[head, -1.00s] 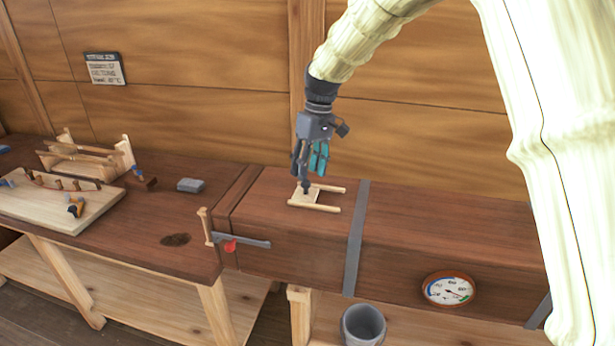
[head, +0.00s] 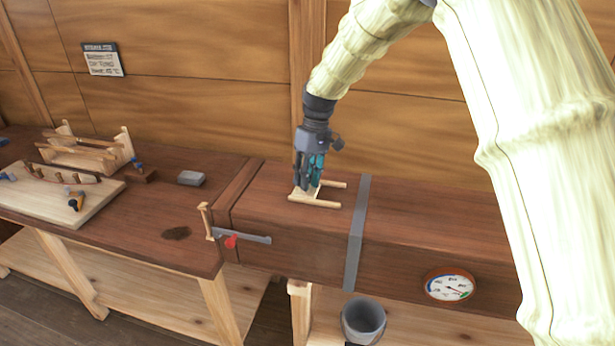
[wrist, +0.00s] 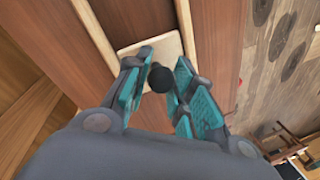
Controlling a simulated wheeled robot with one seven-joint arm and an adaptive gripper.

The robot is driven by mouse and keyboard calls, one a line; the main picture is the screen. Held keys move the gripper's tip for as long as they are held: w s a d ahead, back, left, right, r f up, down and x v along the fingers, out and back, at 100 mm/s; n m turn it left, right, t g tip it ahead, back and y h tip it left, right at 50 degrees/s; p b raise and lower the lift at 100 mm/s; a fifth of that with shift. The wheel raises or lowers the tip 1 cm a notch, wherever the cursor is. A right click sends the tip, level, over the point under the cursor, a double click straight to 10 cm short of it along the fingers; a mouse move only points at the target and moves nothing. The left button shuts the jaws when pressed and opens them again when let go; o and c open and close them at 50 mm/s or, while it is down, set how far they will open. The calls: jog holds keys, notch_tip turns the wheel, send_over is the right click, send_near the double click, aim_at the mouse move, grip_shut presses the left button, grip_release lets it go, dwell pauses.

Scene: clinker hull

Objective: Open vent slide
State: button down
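The vent slide (head: 300,193) is a small pale wooden plate between two pale rails (head: 316,203) on top of the long brown wooden box (head: 290,230). The plate also shows in the wrist view (wrist: 166,48), with a dark round knob (wrist: 162,78) standing on it. My gripper (head: 305,188) points down over the plate. In the wrist view its teal-padded fingers (wrist: 158,85) are apart, one on each side of the knob. I cannot tell whether either pad touches the knob. In the head view the fingers hide the knob.
A grey metal band (head: 357,235) crosses the box to the right of the slide. A round gauge (head: 449,286) is on the box front. A lever with a red part (head: 231,241) is at the left end. A grey bucket (head: 363,321) stands below. A workbench (head: 150,215) with tools is at left.

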jog(key=shift+s, duration=0.1)
jog(key=shift+s+d+r, duration=0.1)
jog(key=shift+s+d, duration=0.15)
jog(key=shift+d, duration=0.75)
jog(key=shift+s+d+f, duration=0.1)
jog(key=shift+s+d, duration=0.1)
jog(key=shift+d, duration=0.75)
jog(key=shift+s+d+r, duration=0.1)
jog(key=shift+s+d, duration=0.15)
jog(key=shift+d, duration=0.75)
jog(key=c, duration=1.2)
grip_release()
jog(key=shift+s, duration=0.1)
jog(key=shift+r, duration=0.25)
jog(key=r, duration=0.3)
jog(key=w+d+r, duration=0.1)
jog(key=r, duration=0.7)
jog(key=shift+w+d+r, duration=0.15)
jog(key=shift+w+d, duration=0.15)
jog(key=shift+d, duration=0.05)
